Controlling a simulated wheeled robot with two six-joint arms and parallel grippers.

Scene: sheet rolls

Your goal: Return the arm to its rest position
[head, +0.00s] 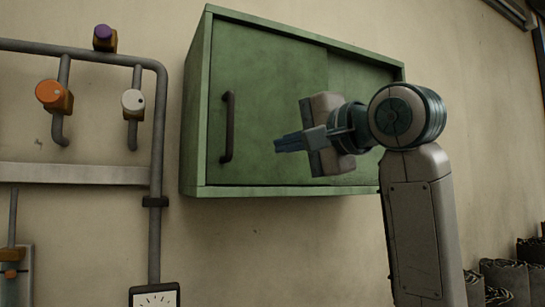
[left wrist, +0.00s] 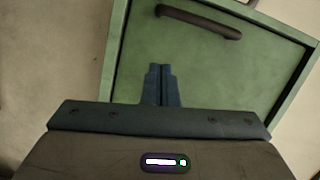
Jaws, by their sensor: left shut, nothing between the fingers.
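My left gripper (head: 278,144) is raised in front of the green wall cabinet (head: 265,100), its fingers pointing left toward the dark door handle (head: 228,126). The fingers are shut with nothing between them, and a gap in the picture separates them from the handle. In the left wrist view the shut blue fingers (left wrist: 161,82) show against the green door, with the handle (left wrist: 200,20) beyond their tips. The cabinet front looks covered, with no interior showing. My right gripper is not in view.
Left of the cabinet, grey pipes (head: 157,160) carry an orange knob (head: 50,92), a white knob (head: 133,101) and a purple knob (head: 103,32). A gauge (head: 154,296) sits low on the wall. Dark rolls (head: 504,274) stand at lower right. The wall below the cabinet is bare.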

